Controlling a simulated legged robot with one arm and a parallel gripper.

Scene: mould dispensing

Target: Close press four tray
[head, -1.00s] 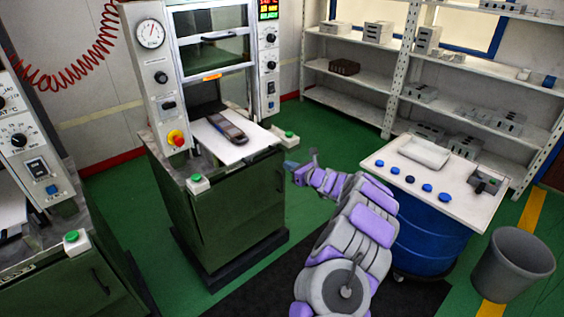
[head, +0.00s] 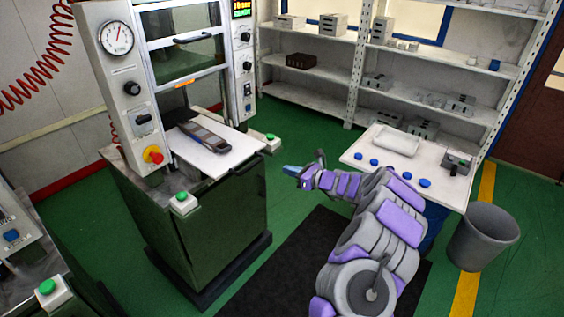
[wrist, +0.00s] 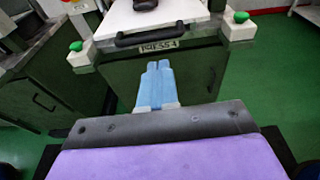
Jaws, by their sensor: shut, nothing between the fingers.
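The press (head: 190,220) stands left of centre in the head view. In the wrist view its green front carries a label (wrist: 158,46) that seems to read PRESS 4. Its white tray (head: 238,150) is out over the front, with a dark elongated mould (head: 204,136) lying on it. The wrist view shows the tray (wrist: 190,10) ahead, with a black handle (wrist: 160,36) at its front edge. My gripper (head: 289,169) is shut and empty, to the right of the press and apart from it. Its blue fingers (wrist: 155,82) point toward the handle in the wrist view.
Green-capped button boxes (head: 184,202) flank the tray. A second press (head: 40,270) stands at lower left. A white-topped table (head: 365,148) with blue caps is right of my arm, beside a grey bin (head: 484,236). Shelves line the back.

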